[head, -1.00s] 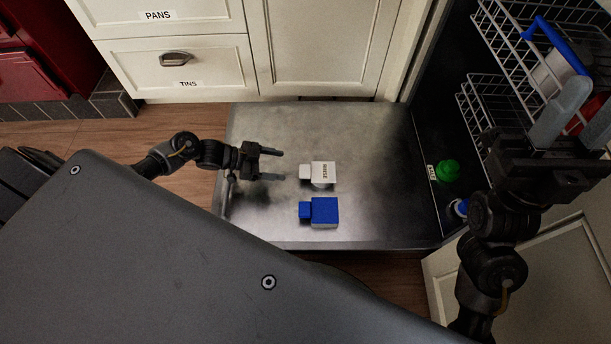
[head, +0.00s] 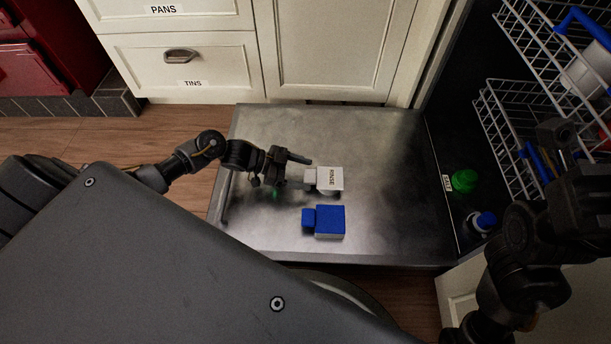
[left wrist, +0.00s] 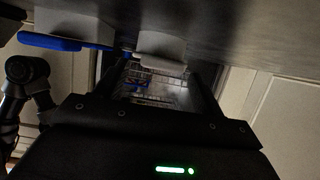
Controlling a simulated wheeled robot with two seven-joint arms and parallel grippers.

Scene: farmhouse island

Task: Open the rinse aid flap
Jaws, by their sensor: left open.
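The white box-like piece labelled RINSE (head: 332,179) lies on the metal door panel, its small tab pointing left. Below it is a similar blue piece (head: 330,221). My left gripper (head: 306,173) is open and low over the panel, its fingertips at the white tab; whether they touch it I cannot tell. In the left wrist view the white tab (left wrist: 160,48) is close ahead, roughly centred between the fingers, with the blue tab (left wrist: 48,42) to its left. My right gripper (head: 556,140) is at the right by the racks, and its jaws are unclear.
The metal door panel (head: 385,140) lies lowered, mostly bare. A green cap (head: 465,181) and a blue-capped bottle (head: 483,222) are by its right side. Wire racks (head: 505,110) hold dishes at upper right. Cream cabinets (head: 185,65) stand behind.

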